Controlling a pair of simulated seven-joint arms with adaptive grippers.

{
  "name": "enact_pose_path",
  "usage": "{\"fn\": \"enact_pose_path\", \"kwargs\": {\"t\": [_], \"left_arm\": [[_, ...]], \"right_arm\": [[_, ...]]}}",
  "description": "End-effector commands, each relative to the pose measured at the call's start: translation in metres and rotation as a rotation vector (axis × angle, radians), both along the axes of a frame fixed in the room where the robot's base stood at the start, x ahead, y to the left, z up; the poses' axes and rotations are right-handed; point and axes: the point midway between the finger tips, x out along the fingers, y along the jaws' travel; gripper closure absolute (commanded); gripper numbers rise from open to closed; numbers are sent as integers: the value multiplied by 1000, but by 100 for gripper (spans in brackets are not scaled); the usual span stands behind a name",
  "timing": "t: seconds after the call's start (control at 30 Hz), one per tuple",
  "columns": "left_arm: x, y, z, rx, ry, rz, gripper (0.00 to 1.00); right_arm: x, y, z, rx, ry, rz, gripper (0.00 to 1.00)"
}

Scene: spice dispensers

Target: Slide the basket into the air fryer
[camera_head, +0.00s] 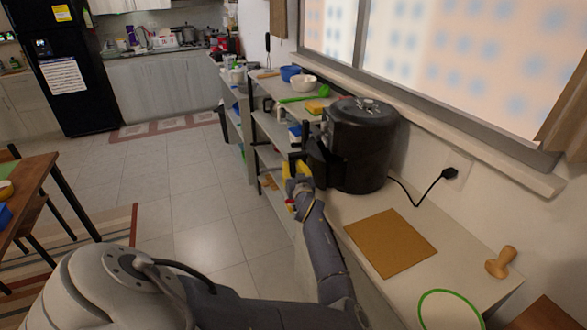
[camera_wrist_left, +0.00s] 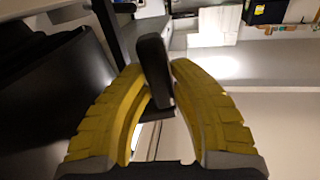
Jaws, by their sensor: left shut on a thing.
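The black air fryer (camera_head: 365,145) stands upright on the counter by the window. Its black basket (camera_head: 315,160) shows at the front left side and appears to stand out from the body; how far is unclear. My left gripper (camera_head: 296,172), with yellow fingers, is at the basket's handle. In the left wrist view the two fingers (camera_wrist_left: 158,88) close around the dark upright handle (camera_wrist_left: 154,70). The dark curved surface (camera_wrist_left: 45,90) at the left there seems to be the fryer or basket front. The basket's inside is hidden. My right gripper is not in view.
A brown board (camera_head: 390,243) lies on the counter (camera_head: 455,255) near the fryer. A wooden tool (camera_head: 501,262) and a green-rimmed round item (camera_head: 447,310) are nearer. A power cord (camera_head: 420,195) runs to the wall outlet. Bowls and a sponge (camera_head: 314,107) sit beyond. Open floor lies left.

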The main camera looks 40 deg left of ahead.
Motion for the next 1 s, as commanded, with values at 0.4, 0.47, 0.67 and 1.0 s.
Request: {"fn": "enact_pose_path", "kwargs": {"t": [0.4, 0.47, 0.67, 1.0], "left_arm": [[0, -3, -7, -10, 10, 4, 70], [0, -2, -7, -9, 9, 4, 63], [0, -2, -6, -8, 6, 3, 51], [-6, -11, -7, -6, 10, 3, 51]], "right_arm": [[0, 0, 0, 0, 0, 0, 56], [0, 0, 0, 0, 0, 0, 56], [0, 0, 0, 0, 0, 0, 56], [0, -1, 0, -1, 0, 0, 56]]}}
